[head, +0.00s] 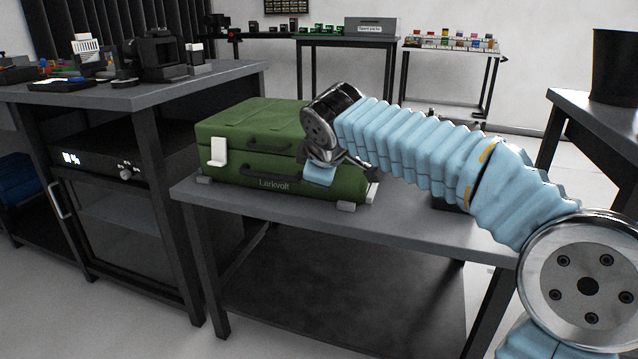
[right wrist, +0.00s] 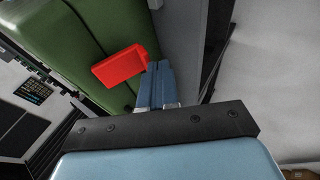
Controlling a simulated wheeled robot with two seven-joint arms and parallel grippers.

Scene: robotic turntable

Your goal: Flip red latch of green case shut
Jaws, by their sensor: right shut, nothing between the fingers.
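The green case (head: 225,140) stands closed on the grey table, its front towards me. A white latch (head: 218,152) is on its left front. The red latch (right wrist: 120,66) shows in the right wrist view as a flat flap on the green case (right wrist: 60,40). In the head view it is hidden behind my right arm. My right gripper (right wrist: 155,70) is shut and empty, with its blue fingertips right at the latch's edge. I cannot tell whether they touch it. My left gripper is not in view.
The grey table (head: 420,230) has bare room in front of the case. A taller workbench (head: 150,95) with devices stands to the left. A dark bin (head: 614,68) stands on another table at right. My right arm crosses over the table's right part.

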